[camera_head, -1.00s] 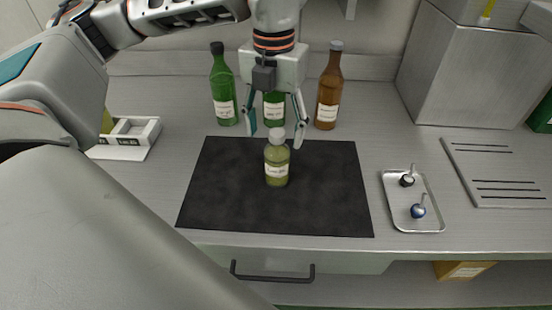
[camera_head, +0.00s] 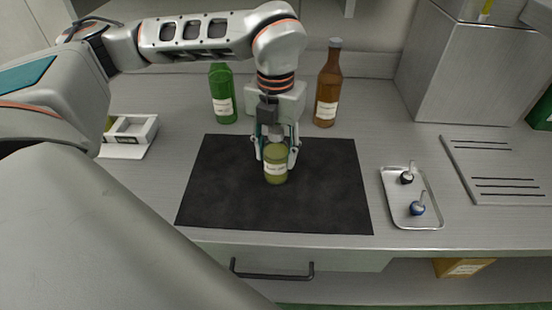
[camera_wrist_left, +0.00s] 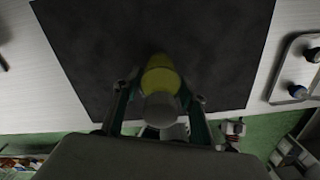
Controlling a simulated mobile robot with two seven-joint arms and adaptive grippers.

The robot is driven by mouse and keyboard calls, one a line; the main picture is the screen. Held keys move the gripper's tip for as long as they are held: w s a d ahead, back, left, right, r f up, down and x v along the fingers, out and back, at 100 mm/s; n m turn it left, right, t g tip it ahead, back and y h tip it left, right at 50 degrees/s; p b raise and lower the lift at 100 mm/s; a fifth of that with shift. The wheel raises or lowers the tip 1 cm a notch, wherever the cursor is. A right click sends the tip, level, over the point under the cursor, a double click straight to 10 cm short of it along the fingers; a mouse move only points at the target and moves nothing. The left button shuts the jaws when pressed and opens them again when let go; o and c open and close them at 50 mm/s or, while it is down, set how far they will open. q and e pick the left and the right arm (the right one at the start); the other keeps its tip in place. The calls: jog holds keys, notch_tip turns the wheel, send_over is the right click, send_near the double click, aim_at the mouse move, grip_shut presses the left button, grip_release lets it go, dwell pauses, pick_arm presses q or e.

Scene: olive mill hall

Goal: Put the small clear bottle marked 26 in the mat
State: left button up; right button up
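A small clear bottle (camera_head: 276,172) with olive-green contents, a pale label and a grey cap stands upright on the dark mat (camera_head: 325,190). I cannot read a 26 on its label. My left gripper (camera_head: 277,160) is lowered over the bottle from behind, with one finger on each side of its upper part. In the left wrist view the bottle (camera_wrist_left: 160,76) is between the fingers (camera_wrist_left: 160,85), which look spread, with a gap beside the bottle. My right gripper is not in view.
A green bottle (camera_head: 222,95) and a brown bottle (camera_head: 328,90) stand behind the mat. A metal tray (camera_head: 398,216) with two small stoppers is at right, near a slotted plate (camera_head: 500,165). A white divided holder (camera_head: 148,131) is at left. The mat around the bottle is clear.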

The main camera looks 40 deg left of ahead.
pick_arm(q)
jog(key=c, duration=0.5)
jog(key=shift+c, duration=1)
jog(key=shift+r, duration=0.1)
notch_tip(320, 180, up, 20)
jog(key=p, duration=0.1)
jog(key=shift+p, duration=0.3)
